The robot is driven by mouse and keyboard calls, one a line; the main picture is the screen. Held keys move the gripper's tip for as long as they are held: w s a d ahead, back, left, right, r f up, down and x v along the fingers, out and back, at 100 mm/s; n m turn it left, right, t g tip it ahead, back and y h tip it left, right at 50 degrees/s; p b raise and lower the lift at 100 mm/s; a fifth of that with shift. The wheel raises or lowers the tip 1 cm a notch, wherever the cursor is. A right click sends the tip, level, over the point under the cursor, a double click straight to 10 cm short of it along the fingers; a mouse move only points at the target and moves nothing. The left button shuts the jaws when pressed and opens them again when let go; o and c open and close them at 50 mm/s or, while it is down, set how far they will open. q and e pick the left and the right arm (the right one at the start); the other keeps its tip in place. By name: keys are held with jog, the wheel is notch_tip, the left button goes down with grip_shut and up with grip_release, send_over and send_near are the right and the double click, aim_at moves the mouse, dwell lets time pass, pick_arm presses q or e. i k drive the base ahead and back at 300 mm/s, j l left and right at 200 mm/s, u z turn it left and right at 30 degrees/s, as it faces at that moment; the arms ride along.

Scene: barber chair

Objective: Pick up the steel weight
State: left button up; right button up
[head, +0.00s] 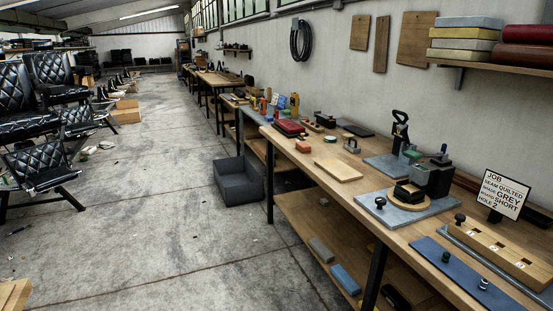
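A small grey metal piece with a loop handle (352,146) stands upright on the workbench, behind the pale wooden board. It looks like the steel weight, but it is too small to be certain. A grey block (321,250) lies on the bench's lower shelf, and its material is unclear. Neither of my grippers is in view.
The long workbench (400,238) runs along the right wall. It carries a pale board (338,169), a press-like fixture (432,178), a job sign (503,196) and a blue mat (462,275). A dark bin (238,183) stands on the floor. Open concrete floor lies left; black quilted chairs (40,160) stand beyond.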

aim_at(351, 147)
jog(key=i+j+u, duration=0.15)
jog(key=i, duration=1.45)
